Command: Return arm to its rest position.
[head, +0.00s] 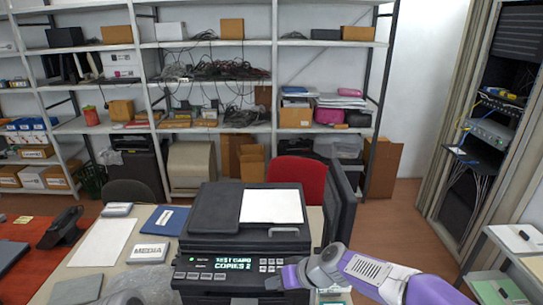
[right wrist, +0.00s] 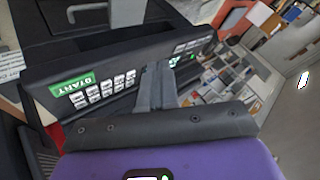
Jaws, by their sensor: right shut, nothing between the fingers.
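The black printer (head: 245,225) stands on the desk in the middle of the head view, with a white sheet on its top and a lit front panel (head: 235,263). My right gripper (head: 272,284) is at the front right of the panel, at the end of my purple arm. Its fingers are shut and empty. In the right wrist view the shut fingers (right wrist: 158,85) lie in front of the panel with its white keys (right wrist: 105,90); I cannot tell whether they touch it. My left gripper does not show.
The beige desk (head: 118,255) holds white papers, a blue folder (head: 166,220) and small boxes. A dark monitor (head: 340,205) and a red chair (head: 298,174) stand behind the printer. Shelves line the back wall. A rack (head: 490,110) and a cart (head: 505,265) are at the right, with open floor between.

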